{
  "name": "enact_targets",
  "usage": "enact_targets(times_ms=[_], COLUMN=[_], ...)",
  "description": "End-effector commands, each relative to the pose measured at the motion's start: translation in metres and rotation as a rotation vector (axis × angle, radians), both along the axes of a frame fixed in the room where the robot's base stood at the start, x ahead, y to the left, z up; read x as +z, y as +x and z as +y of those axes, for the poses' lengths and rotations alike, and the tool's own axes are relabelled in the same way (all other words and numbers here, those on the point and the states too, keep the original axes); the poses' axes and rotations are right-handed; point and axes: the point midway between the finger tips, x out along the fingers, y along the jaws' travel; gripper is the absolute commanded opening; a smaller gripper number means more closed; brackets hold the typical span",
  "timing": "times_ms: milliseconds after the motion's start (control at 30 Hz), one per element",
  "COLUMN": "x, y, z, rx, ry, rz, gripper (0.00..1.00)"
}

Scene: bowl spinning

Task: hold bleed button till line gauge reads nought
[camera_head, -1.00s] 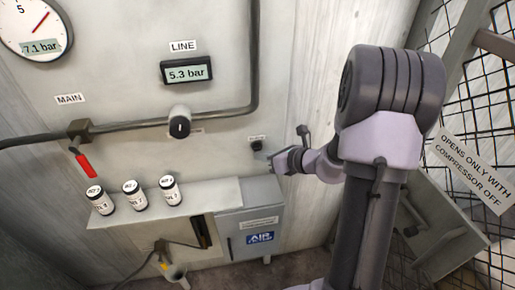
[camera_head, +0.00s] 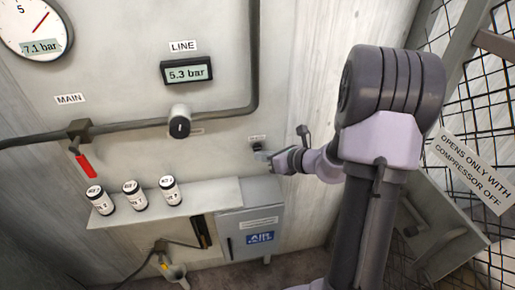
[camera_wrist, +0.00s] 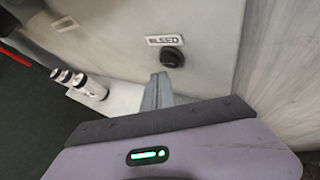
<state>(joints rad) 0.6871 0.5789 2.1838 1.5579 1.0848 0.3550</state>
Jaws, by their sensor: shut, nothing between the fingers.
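The black bleed button (camera_wrist: 172,57) sits on the grey panel below its BLEED label (camera_wrist: 165,40) in the wrist view. In the head view my gripper (camera_head: 264,156) covers most of it. My gripper (camera_wrist: 158,90) is shut and empty, its fingertips just below the button in the wrist view. I cannot tell whether they touch it. The line gauge (camera_head: 187,72) under the LINE label reads 5.3 bar.
A dial gauge (camera_head: 33,27) reads 7.1 bar. A red lever (camera_head: 86,166) hangs at the MAIN valve. Several white bottles (camera_head: 134,196) stand on a ledge below the panel. A mesh cage with a sign (camera_head: 470,172) stands at the right.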

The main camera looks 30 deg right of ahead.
Motion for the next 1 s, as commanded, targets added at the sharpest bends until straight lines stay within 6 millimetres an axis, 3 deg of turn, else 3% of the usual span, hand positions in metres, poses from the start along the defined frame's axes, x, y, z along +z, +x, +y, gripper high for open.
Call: enact_targets(times_ms=[1000], x=[0.0], y=[0.013], z=[-0.004], rx=[0.0], ry=[0.0], rz=[0.0], gripper=[0.0])
